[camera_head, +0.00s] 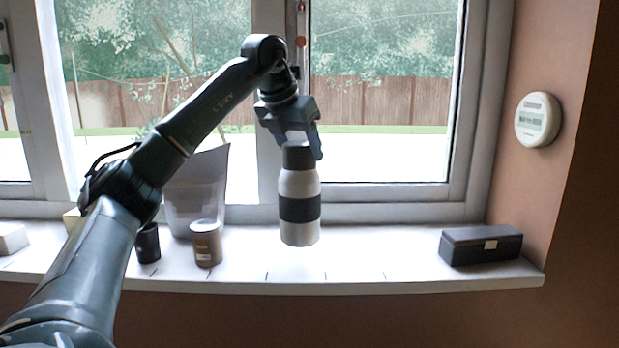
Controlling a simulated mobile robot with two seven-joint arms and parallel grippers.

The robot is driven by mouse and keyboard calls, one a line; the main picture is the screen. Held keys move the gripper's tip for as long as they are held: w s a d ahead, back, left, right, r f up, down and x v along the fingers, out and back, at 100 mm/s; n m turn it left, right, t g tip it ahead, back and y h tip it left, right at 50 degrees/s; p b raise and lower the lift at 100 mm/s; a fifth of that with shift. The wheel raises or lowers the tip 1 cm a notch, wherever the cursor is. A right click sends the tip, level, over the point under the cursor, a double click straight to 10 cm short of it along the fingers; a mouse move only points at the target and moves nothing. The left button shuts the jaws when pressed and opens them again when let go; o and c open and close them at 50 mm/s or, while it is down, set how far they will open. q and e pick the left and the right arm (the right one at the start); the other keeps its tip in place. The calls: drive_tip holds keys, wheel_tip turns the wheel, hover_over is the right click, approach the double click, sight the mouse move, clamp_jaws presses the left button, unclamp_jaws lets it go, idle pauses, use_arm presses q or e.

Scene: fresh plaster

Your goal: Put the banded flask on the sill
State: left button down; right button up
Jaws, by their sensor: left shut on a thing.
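The banded flask (299,185) is pale grey with a dark cap and a wide dark band around its middle. My left gripper (300,143) is shut on the flask at its dark cap, from above. The flask is upright. Its base shows against the white window sill (360,264), right of the brown tin; I cannot tell whether it touches the sill or hangs just above it. My right gripper is not in view.
A brown tin (206,243), a dark cup (148,243) and a grey bag (197,190) stand left of the flask, partly behind my left arm. A dark box (480,245) sits at the sill's right end. The sill between flask and box is clear. The window (385,190) is behind.

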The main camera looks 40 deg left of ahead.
sight(300, 171)
use_arm(q)
drive_tip(key=shift+f, duration=2.45)
drive_tip(key=shift+f, duration=0.15)
drive_tip(key=shift+c, duration=2)
unclamp_jaws()
